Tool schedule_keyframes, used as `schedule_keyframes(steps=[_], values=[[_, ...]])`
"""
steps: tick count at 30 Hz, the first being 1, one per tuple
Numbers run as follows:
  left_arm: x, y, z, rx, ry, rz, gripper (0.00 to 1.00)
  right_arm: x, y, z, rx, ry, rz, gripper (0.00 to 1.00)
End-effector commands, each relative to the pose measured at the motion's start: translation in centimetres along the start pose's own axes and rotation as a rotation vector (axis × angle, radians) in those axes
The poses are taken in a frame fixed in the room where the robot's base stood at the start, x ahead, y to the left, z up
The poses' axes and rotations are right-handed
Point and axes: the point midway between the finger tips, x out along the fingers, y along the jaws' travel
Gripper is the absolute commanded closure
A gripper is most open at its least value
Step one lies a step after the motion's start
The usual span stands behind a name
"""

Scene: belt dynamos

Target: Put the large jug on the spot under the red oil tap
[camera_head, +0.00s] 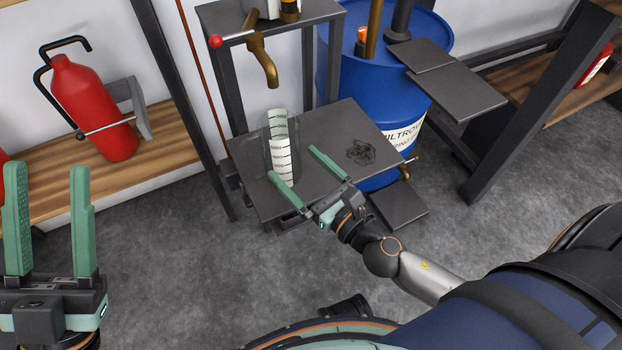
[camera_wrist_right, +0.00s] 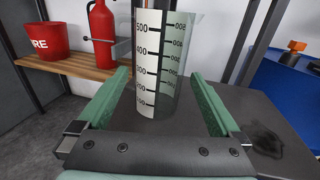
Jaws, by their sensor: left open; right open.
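The large jug (camera_head: 281,150) is a clear cylinder with a white measuring scale. It stands upright on the dark metal shelf (camera_head: 325,125), roughly below the spout of the brass oil tap with a red knob (camera_head: 262,62). My right gripper (camera_head: 291,163) is open around the jug's near side, its fingers on either side. In the right wrist view the jug (camera_wrist_right: 160,65) stands between the open fingertips, with no clear contact. Any marked spot under the jug is hidden. My left gripper (camera_head: 47,170) is open and empty at the far left.
A dark stain (camera_head: 360,152) lies on the shelf right of the jug. A blue drum (camera_head: 345,75) stands behind right. A red extinguisher (camera_head: 92,105) stands on a wooden shelf (camera_head: 50,185) at left. A red bucket (camera_wrist_right: 40,41) shows in the right wrist view.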

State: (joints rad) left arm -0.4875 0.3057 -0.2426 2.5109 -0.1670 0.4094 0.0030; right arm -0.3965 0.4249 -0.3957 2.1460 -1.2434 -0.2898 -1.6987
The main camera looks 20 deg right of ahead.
Motion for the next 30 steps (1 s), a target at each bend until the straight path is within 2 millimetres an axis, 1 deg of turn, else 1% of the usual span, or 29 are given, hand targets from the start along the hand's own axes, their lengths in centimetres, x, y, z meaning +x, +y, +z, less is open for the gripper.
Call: schedule_keyframes(steps=[1, 6, 11, 14, 17, 18, 20, 21, 23, 24, 25, 26, 27, 30], values=[[-0.2, 0.1, 0.2, -0.003, -0.002, -0.001, 0.5, -0.8, 0.0, -0.2, 0.0, 0.002, 0.0, 0.0], [-0.6, 0.4, 0.7, -0.005, -0.006, 0.002, 0.5, -2.6, 0.0, -0.2, 0.0, 0.0, 0.001, 0.0], [-0.8, 0.5, 0.9, -0.004, -0.007, 0.004, 0.5, -3.3, 0.1, 0.1, 0.014, -0.001, 0.004, 0.0], [-0.8, 0.6, 0.9, -0.004, -0.007, 0.005, 0.5, -3.3, 0.7, 0.7, 0.138, -0.006, 0.03, 0.0], [-0.8, 0.6, 0.9, -0.004, -0.008, 0.009, 0.5, -3.2, 2.0, 2.2, 0.427, -0.017, 0.097, 0.0], [-0.8, 0.6, 0.9, -0.003, -0.008, 0.011, 0.5, -3.1, 2.7, 3.1, 0.582, -0.021, 0.137, 0.0], [-0.8, 0.7, 0.9, -0.003, -0.008, 0.014, 0.5, -3.2, 3.8, 4.9, 0.839, -0.025, 0.21, 0.0], [-0.8, 0.7, 0.9, -0.002, -0.008, 0.016, 0.5, -3.3, 4.5, 6.3, 1.018, -0.025, 0.265, 0.0], [-0.8, 0.7, 0.9, -0.002, -0.008, 0.017, 0.5, -3.7, 5.4, 8.5, 1.28, -0.02, 0.355, 0.0], [-0.8, 0.7, 0.9, -0.002, -0.008, 0.018, 0.5, -4.0, 5.8, 10.2, 1.455, -0.013, 0.423, 0.0], [-0.8, 0.8, 0.9, -0.002, -0.008, 0.018, 0.5, -4.3, 6.1, 11.4, 1.584, -0.005, 0.477, 0.0], [-0.8, 0.8, 0.9, -0.002, -0.008, 0.018, 0.5, -4.7, 6.3, 12.7, 1.71, 0.004, 0.534, 0.0], [-0.8, 0.8, 0.9, -0.002, -0.008, 0.018, 0.5, -5.2, 6.5, 14.4, 1.871, 0.023, 0.614, 0.0], [-0.8, 0.8, 0.9, -0.002, -0.008, 0.017, 0.5, -6.7, 6.4, 18.2, 2.213, 0.085, 0.812, 0.0]])
